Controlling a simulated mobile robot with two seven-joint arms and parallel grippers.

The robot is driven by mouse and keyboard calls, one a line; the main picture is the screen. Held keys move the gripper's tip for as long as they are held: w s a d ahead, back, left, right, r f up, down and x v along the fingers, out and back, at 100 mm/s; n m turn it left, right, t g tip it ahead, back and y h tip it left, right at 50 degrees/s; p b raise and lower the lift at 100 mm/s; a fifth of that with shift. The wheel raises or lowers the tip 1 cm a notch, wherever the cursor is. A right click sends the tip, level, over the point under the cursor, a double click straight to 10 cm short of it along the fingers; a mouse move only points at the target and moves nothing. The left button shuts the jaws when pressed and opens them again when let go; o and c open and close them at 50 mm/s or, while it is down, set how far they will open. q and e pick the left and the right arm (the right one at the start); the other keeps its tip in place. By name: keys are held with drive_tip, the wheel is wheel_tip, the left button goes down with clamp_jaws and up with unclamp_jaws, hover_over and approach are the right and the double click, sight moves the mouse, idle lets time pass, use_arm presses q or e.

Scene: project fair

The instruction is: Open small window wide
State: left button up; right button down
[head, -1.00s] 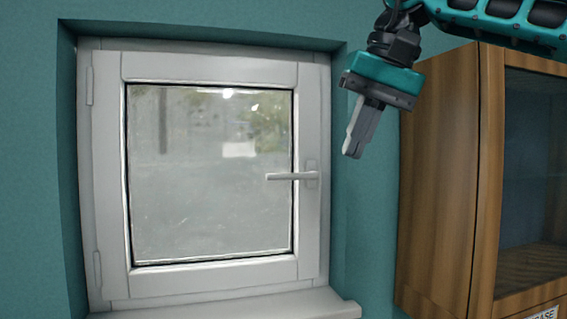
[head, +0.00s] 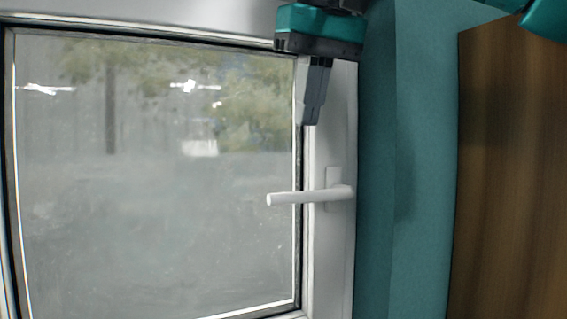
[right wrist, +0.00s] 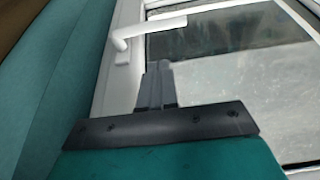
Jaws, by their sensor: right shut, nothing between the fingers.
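The small window has a white frame (head: 332,140) and a large glass pane (head: 150,180); its sash looks shut in the frame. The white handle (head: 305,196) sits on the right side of the sash and lies level, its lever pointing left. It also shows in the right wrist view (right wrist: 145,30). My right gripper (head: 311,122) is shut and empty. It points down in front of the sash's right side, above the handle and apart from it in the picture. In the right wrist view its fingertips (right wrist: 158,66) show just below the handle. My left gripper is not in view.
Teal wall (head: 425,180) lies right of the window, with the recess edge beside the sash. A wooden cabinet (head: 510,180) stands farther right. The space in front of the glass is clear.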

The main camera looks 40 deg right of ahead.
sight(298, 173)
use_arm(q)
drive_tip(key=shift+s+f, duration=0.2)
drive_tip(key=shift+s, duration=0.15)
use_arm(e)
drive_tip(key=x, duration=0.9)
drive_tip(key=shift+f, duration=0.4)
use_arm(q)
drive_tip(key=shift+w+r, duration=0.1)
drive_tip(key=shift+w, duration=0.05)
